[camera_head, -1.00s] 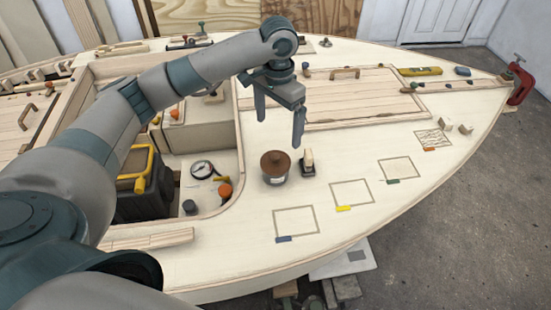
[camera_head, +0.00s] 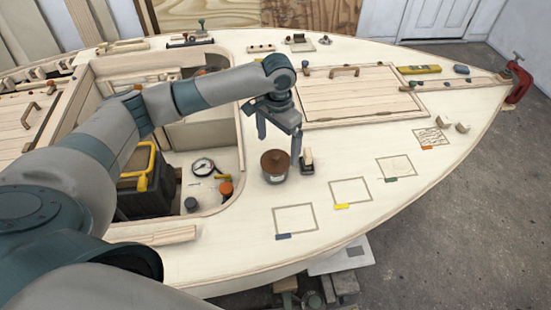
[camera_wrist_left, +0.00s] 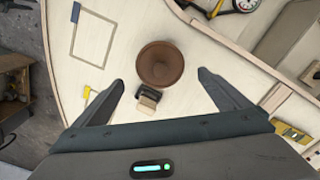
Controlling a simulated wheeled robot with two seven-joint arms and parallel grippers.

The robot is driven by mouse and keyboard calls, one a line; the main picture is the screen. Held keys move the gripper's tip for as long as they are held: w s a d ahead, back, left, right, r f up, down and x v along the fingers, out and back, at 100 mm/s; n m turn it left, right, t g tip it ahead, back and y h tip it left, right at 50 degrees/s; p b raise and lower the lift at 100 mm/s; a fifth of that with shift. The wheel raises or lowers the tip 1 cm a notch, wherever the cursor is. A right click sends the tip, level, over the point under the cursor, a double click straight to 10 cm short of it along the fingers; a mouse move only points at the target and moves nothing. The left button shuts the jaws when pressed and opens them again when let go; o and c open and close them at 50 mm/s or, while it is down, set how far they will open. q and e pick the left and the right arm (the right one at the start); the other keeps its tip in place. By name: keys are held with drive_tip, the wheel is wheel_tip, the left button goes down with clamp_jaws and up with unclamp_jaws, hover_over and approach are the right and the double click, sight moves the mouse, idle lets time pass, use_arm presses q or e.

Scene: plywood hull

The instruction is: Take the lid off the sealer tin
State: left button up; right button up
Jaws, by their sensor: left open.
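The sealer tin (camera_head: 275,177) stands upright on the pale deck, right of the cockpit opening. In the left wrist view the lid (camera_wrist_left: 160,64) shows from above and hides the tin's body. My left gripper (camera_head: 279,147) is open and empty, above and just behind the tin in the head view. In the left wrist view its fingers (camera_wrist_left: 160,82) are spread wide, with the lid beyond the tips, apart from them. My right gripper is not in view.
A small dark block with a pale top (camera_head: 306,161) stands close beside the tin on the right. A black toolbox with a yellow handle (camera_head: 147,184), a gauge (camera_head: 203,167) and an orange-topped item (camera_head: 226,190) are in the cockpit.

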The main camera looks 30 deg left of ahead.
sight(277, 154)
use_arm(q)
wheel_tip(277, 154, down, 3)
drive_tip(key=shift+s+a+f+p, duration=0.1)
drive_tip(key=shift+p, duration=0.65)
drive_tip(key=shift+f, duration=0.65)
drive_tip(key=shift+c, duration=0.7)
drive_tip(key=c, duration=1)
